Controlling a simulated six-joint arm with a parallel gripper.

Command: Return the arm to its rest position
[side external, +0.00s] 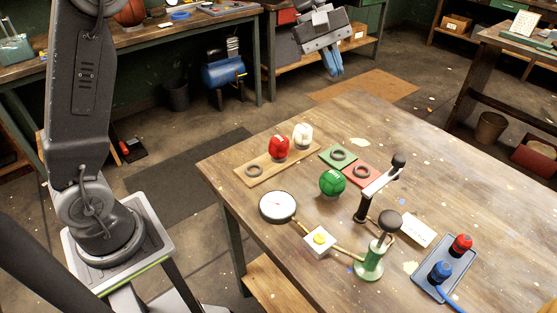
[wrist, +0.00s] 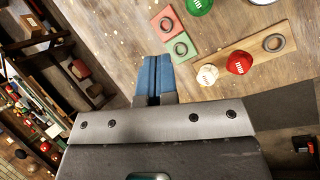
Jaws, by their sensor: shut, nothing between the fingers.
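My gripper (side external: 336,72) hangs in the air past the far edge of the worktable (side external: 225,180), high above the floor. Its two blue fingers (wrist: 152,75) are together in the wrist view, with nothing between them. A red ball (side external: 279,147) and a white ball (side external: 302,135) sit on a wooden board (side external: 245,182) with one bare dark ring (side external: 254,171). A green ball (side external: 332,182) sits in front of a green pad (side external: 325,153) and a red pad (side external: 374,181). Both pads carry empty rings. All three balls are apart from my gripper.
Benches with tools line the back. The air around my gripper looks clear.

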